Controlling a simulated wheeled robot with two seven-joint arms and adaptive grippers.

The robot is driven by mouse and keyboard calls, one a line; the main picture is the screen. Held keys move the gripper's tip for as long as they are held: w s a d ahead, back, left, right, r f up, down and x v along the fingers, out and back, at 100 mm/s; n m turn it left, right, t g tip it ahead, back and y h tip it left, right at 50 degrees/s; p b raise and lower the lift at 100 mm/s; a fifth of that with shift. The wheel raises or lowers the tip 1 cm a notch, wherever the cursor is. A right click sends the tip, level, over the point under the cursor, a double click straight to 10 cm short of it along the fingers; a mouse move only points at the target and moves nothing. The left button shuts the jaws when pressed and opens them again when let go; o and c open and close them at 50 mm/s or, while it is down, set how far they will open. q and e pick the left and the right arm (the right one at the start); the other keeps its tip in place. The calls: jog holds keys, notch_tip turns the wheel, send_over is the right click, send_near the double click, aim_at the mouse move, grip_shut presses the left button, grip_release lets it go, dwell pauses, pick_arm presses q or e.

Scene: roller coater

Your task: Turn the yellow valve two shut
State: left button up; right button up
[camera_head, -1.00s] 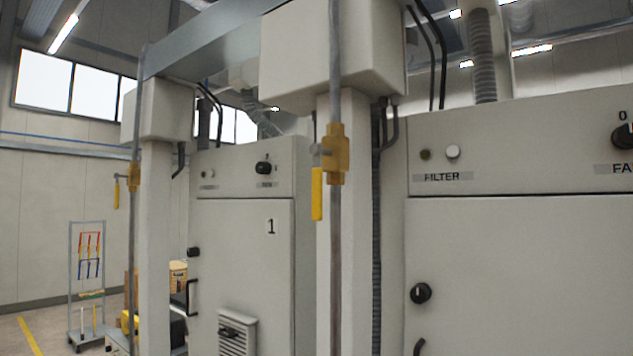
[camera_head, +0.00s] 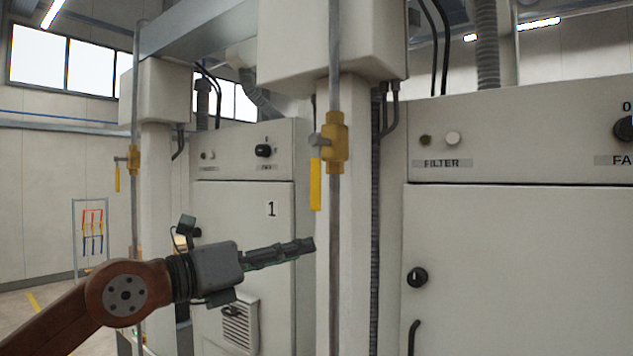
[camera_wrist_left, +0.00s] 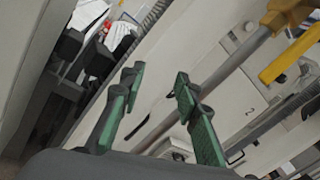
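A yellow valve (camera_head: 335,142) sits on the vertical pipe in the middle of the head view, with its yellow lever handle (camera_head: 316,185) hanging straight down, parallel to the pipe. No number shows on it. In the left wrist view the valve body (camera_wrist_left: 289,12) and handle (camera_wrist_left: 290,56) are at the upper right. A similar yellow valve (camera_head: 133,158) is farther left, its handle also down. My left gripper (camera_head: 308,245) points right, below the nearer handle and apart from it. In the wrist view its green-padded fingers (camera_wrist_left: 157,82) are spread and empty. My right gripper is out of view.
The grey vertical pipe (camera_head: 336,270) and a pale post (camera_head: 352,250) stand by the gripper. Cabinet 1 (camera_head: 250,220) is behind it; a cabinet labelled FILTER (camera_head: 520,250) is at the right. A tool rack (camera_head: 75,235) stands far left.

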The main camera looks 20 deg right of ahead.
aim_at(314, 177)
pick_arm(q)
jog(key=s+a+r+m+t+y, duration=0.2)
jog(key=s+a+r+m+t, duration=0.15)
jog(key=s+r, duration=0.9)
jog(key=shift+n+g, duration=0.25)
jog(key=shift+n, duration=0.2)
jog(key=p+x, duration=0.3)
jog(key=x, duration=0.4)
jog(key=shift+w+a+r, duration=0.1)
jog(key=shift+w+r, duration=0.05)
jog(key=shift+w, duration=0.15)
jog(key=shift+w+d, duration=0.2)
jog(key=shift+d, duration=0.05)
jog(key=shift+c, duration=0.5)
grip_shut()
